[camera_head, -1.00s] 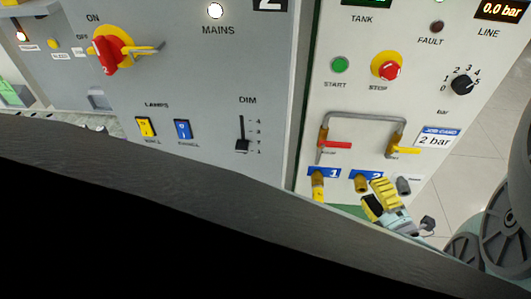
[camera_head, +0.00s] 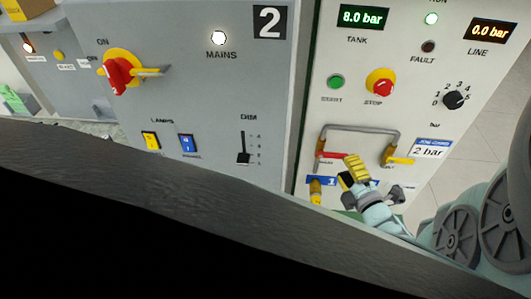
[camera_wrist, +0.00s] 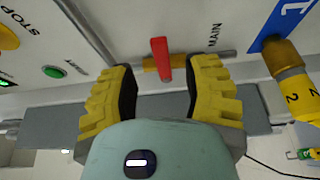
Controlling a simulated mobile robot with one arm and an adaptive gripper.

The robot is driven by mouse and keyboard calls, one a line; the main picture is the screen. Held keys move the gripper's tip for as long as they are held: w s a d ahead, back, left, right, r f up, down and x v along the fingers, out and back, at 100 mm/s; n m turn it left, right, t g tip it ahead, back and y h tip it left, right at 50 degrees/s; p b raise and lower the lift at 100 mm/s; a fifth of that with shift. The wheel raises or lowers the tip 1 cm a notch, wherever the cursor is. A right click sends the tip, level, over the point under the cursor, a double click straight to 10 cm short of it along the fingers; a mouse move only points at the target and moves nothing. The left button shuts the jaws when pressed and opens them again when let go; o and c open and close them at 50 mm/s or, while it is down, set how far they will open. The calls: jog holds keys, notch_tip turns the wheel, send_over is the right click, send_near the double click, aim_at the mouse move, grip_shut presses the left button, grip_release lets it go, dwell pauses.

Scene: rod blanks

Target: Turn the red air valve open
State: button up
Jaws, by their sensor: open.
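The red air valve lever (camera_head: 334,155) sits on the left pipe of the white panel, beside the label MAIN. It also shows in the wrist view (camera_wrist: 161,60), between my open fingers and a little beyond their tips. My gripper (camera_head: 352,172) is open and empty, just right of and below the lever in the head view. Its yellow fingers (camera_wrist: 163,85) stand on either side of the lever in the wrist view. I cannot tell whether they touch it. The lever lies across in the head view, pointing right from its brass body (camera_head: 322,143).
A yellow lever (camera_head: 399,160) sits on the right pipe, under the grey pipe loop (camera_head: 360,130). Hose fittings (camera_head: 316,190) lie below. The TANK display (camera_head: 363,17) reads 8.0 bar and the LINE display (camera_head: 493,30) 0.0 bar. A STOP button (camera_head: 380,85) is above.

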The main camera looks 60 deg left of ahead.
aim_at(340, 157)
jog(key=shift+b+x, duration=0.45)
jog(key=shift+x, duration=2.1)
jog(key=shift+c, duration=0.2)
grip_shut()
jog(key=shift+d, duration=0.1)
